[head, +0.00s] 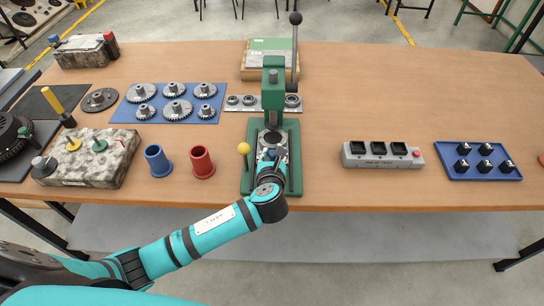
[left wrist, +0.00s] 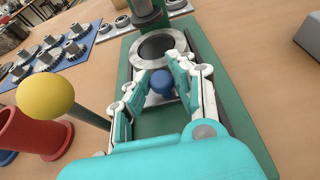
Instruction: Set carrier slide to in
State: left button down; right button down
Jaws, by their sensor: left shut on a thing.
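The green press (head: 273,92) stands at the middle of the table's front part, on a green base plate (head: 250,130). Its carrier slide, a grey plate with a round ring (left wrist: 139,50), lies on the base and also shows in the head view (head: 272,138). The ring appears nearer to me than the press ram. A blue knob (left wrist: 161,83) is at the slide's near end. My left gripper (left wrist: 163,80) is shut on the blue knob, with a finger on each side. It also shows in the head view (head: 270,162), where it hides the knob. My right gripper is out of view.
A yellow ball-topped post (left wrist: 47,94) stands left of my left gripper. Red (head: 202,162) and blue (head: 158,161) cups are further left. The press lever (head: 295,50) rises at the back. Table right of the press is clear up to a grey box (head: 383,161).

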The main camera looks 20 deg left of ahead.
pick_arm(q)
jog(key=shift+w+a, duration=0.15)
jog(key=shift+w, duration=0.35)
jog(key=shift+w+a, duration=0.15)
jog(key=shift+w, duration=0.35)
jog(key=shift+r, duration=0.15)
jog(key=c, duration=1.4)
grip_release()
jog(key=shift+c, duration=0.2)
jog(key=o, duration=0.3)
jog(key=shift+w, duration=0.1)
jog(key=v, duration=1.2)
